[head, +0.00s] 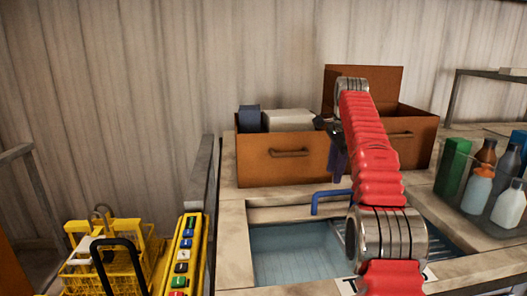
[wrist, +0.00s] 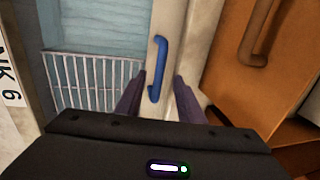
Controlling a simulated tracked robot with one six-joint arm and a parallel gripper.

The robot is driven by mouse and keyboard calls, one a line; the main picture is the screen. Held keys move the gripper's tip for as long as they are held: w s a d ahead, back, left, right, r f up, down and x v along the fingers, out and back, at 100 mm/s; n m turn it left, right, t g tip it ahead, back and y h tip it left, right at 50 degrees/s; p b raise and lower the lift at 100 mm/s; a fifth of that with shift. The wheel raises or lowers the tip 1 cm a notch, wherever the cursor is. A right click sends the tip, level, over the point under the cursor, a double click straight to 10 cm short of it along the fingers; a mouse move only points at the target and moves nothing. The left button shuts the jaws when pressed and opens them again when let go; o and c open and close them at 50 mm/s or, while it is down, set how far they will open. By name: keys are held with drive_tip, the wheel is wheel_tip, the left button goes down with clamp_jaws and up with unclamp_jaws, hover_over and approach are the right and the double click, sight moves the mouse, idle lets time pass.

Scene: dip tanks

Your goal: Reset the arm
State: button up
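My red arm reaches from the front right of the head view up toward the wooden boxes. My gripper (head: 335,150) hangs at its far end, partly hidden by the arm, in front of the boxes and above the tank's back edge. In the wrist view my gripper (wrist: 158,95) has its two dark fingers apart, with nothing held between them. A blue handle-like pipe (wrist: 160,65) shows beyond the fingers; it also shows in the head view (head: 326,197) at the back of the tank. I cannot tell the distance from the fingers to it.
A water-filled tank (head: 297,252) lies below, with a metal rack (wrist: 85,80) in it. Wooden boxes (head: 284,172) stand behind, one with a raised lid (head: 365,84). Bottles (head: 478,188) in a clear bin stand right. A yellow basket (head: 95,268) and button panel (head: 182,255) are left.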

drive_tip(key=s+a+r+n+t, duration=0.1)
drive_tip(key=s+a+r+n, duration=0.25)
drive_tip(key=s, duration=0.55)
drive_tip(key=s+a+r+n+t, duration=0.1)
drive_tip(key=s+a+r+n, duration=0.1)
drive_tip(key=s+a+n, duration=0.5)
drive_tip(key=s+a+f+n, duration=0.1)
drive_tip(key=s+f+n, duration=0.1)
drive_tip(key=s+f, duration=0.3)
drive_tip(key=s+a+f+n+t, duration=0.1)
drive_tip(key=s+f, duration=0.5)
drive_tip(key=s, duration=0.7)
drive_tip(key=s+a+f+n, duration=0.1)
drive_tip(key=s+f+n, duration=0.3)
drive_tip(key=s, duration=0.5)
drive_tip(key=shift+s+a+f, duration=0.15)
drive_tip(key=shift+s+f, duration=0.05)
drive_tip(key=shift+f, duration=0.6)
